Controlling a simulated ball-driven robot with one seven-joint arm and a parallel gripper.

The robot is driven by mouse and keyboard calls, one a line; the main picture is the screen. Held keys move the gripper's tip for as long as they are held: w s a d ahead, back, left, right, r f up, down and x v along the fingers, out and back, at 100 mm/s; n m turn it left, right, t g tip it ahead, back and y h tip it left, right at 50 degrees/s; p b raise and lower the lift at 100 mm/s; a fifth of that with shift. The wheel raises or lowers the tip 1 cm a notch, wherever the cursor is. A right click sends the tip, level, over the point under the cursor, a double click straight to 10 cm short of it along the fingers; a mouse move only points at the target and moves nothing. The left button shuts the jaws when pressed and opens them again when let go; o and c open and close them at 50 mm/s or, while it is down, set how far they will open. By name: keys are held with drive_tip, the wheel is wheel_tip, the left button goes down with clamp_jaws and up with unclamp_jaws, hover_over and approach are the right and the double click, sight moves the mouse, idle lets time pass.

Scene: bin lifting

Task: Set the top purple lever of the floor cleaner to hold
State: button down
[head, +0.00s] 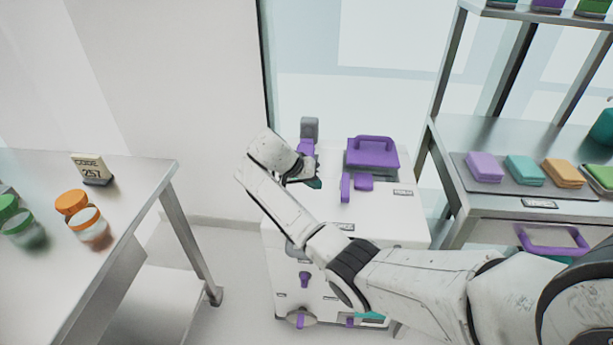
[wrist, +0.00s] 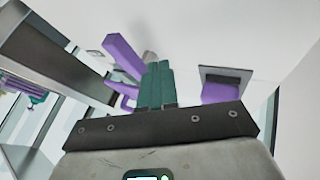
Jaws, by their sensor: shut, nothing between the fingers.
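The floor cleaner (head: 390,220) is a white box-shaped machine with purple parts. On its top, an upright purple lever (head: 345,187) stands to the right of my gripper (head: 314,183). A purple bar, probably this lever, shows left of the fingertips in the wrist view (wrist: 123,56). Another purple part (head: 306,147) sits by a grey block behind my gripper. My gripper's teal fingers (wrist: 156,85) are together and empty, over the cleaner's top. They appear apart from the lever, though contact is hard to judge. A purple part on a grey plate (wrist: 220,92) lies right of them.
A purple handled lid (head: 373,152) stands at the cleaner's back right. More purple levers (head: 305,280) are on its front. A metal shelf (head: 480,135) stands close on the right, and a table (head: 130,180) with orange-lidded jars (head: 72,202) on the left. Glass lies behind.

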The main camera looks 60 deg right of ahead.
sight(345, 190)
drive_tip(key=x, duration=0.3)
drive_tip(key=shift+s+d+r, duration=0.1)
drive_tip(key=shift+s+r, duration=0.05)
drive_tip(key=shift+s, duration=0.1)
drive_tip(key=shift+s+d+r+p, duration=0.1)
drive_tip(key=shift+s+d+p, duration=0.15)
drive_tip(key=shift+s, duration=0.3)
drive_tip(key=shift+s+d+p, duration=0.1)
drive_tip(key=shift+s+p, duration=0.1)
drive_tip(key=shift+s, duration=0.3)
drive_tip(key=shift+s+d, duration=0.2)
drive_tip(key=shift+s, duration=0.3)
